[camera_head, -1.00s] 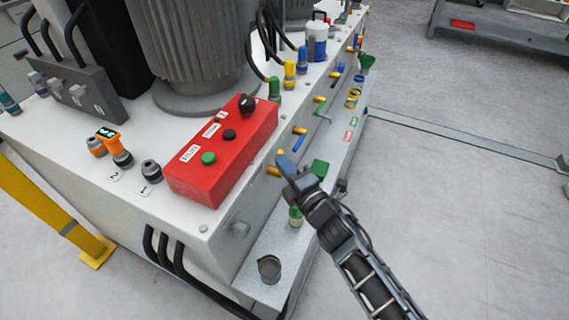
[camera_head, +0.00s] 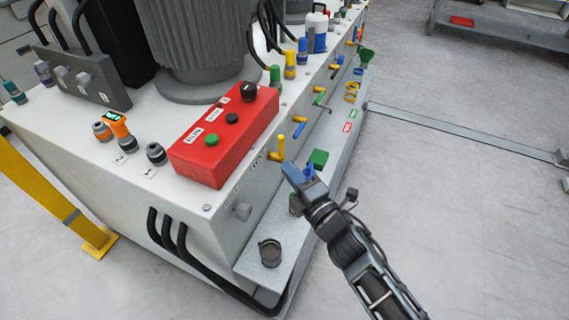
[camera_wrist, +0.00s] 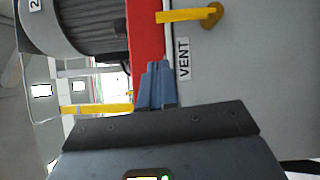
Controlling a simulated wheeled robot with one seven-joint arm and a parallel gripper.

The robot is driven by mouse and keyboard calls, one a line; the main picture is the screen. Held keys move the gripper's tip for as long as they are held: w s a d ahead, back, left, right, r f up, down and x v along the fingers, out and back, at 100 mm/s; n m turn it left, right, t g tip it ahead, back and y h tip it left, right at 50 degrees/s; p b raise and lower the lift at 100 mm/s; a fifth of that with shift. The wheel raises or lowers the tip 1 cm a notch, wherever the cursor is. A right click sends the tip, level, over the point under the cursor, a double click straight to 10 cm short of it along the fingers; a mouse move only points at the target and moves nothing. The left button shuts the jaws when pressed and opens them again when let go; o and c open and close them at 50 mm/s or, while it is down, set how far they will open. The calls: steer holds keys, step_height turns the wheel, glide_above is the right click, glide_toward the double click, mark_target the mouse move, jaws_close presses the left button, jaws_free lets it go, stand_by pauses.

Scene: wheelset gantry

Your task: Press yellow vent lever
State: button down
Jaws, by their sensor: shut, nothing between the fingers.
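The yellow vent lever (camera_head: 281,147) is on the side wall of the machine block, below the red control box, with its handle upright in the head view. In the wrist view the lever (camera_wrist: 188,15) runs sideways from its pivot, beside the VENT label (camera_wrist: 183,59). My gripper (camera_head: 287,169) is shut and empty, just below and to the right of the lever in the head view. Its closed fingers also show in the wrist view (camera_wrist: 157,83), apart from the lever in the picture. The depth gap between fingers and wall is unclear.
The red control box (camera_head: 224,140) sits on top near the edge. More valves line the wall, including a blue lever (camera_head: 299,130) and a green part (camera_head: 318,159). A grey cup (camera_head: 270,252) stands on the lower ledge. Open floor lies to the right.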

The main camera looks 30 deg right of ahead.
steer(key=shift+s+d+b, duration=0.1)
steer(key=shift+s+b, duration=0.2)
steer(key=shift+s, duration=2.45)
steer(key=shift+s, duration=0.1)
steer(key=s+a+r+m+g, duration=0.1)
steer(key=s+r+m, duration=0.2)
steer(key=s+m, duration=0.3)
steer(key=s+r+m+g, duration=0.1)
steer(key=s+r+m, duration=0.3)
steer(key=s, duration=1.2)
steer(key=s+a+r+m+g, duration=0.1)
steer(key=s+r+m, duration=0.3)
steer(key=s+m, duration=0.5)
steer(key=shift+s+a+g+h, duration=0.3)
steer(key=shift+s+g, duration=0.1)
steer(key=shift+s, duration=0.5)
